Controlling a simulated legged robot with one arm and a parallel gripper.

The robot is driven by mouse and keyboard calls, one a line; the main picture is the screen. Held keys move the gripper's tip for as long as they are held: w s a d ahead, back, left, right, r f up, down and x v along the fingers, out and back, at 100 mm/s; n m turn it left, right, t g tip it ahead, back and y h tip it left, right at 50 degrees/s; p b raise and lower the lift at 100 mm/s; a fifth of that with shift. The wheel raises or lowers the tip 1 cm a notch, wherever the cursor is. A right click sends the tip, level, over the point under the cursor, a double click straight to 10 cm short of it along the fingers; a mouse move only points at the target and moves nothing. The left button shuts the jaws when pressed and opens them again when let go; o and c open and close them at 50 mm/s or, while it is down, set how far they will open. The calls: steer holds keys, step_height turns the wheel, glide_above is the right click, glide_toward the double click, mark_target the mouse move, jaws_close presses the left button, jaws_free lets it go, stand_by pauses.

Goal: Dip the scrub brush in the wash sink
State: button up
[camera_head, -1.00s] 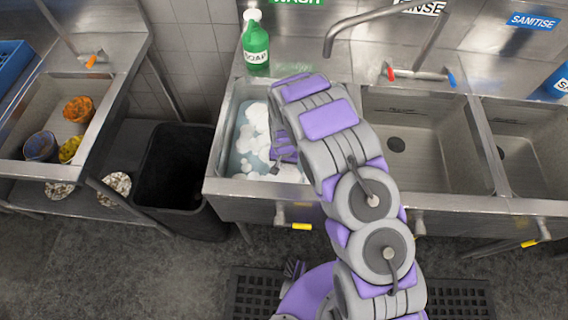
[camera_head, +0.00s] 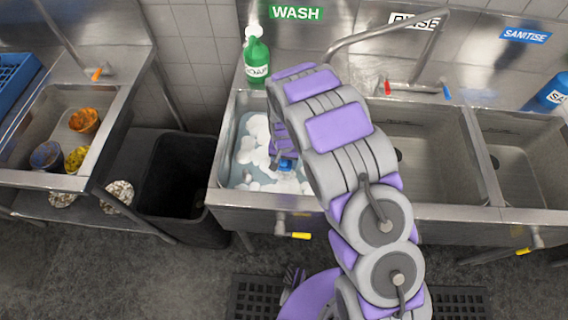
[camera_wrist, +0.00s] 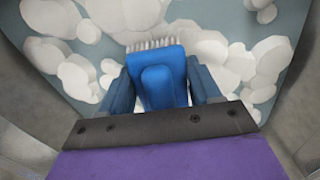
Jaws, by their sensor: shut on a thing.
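The wash sink (camera_head: 226,150) is the left basin of the sink row, under the green WASH sign. It holds grey-blue water with white foam. My gripper (camera_head: 284,163) is down inside this basin, partly hidden by my arm in the head view. In the wrist view my gripper (camera_wrist: 163,92) is shut on the blue scrub brush (camera_wrist: 160,75). The brush's white bristles show at its far edge, against the foam and water. The brush also shows as a small blue patch in the head view (camera_head: 287,164). I cannot tell how deep the bristles sit.
A green soap bottle (camera_head: 256,58) stands behind the wash sink. The rinse basin (camera_head: 435,150) and sanitise basin (camera_head: 525,160) lie to the right. A black bin (camera_head: 180,185) stands left of the sinks. A counter basin with bowls (camera_head: 75,125) is at far left.

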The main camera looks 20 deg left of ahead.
step_height(320, 180, up, 16)
steer(key=p, duration=0.4)
stand_by(0.6)
steer(key=shift+f, duration=0.1)
steer(key=shift+d, duration=0.15)
stand_by(0.4)
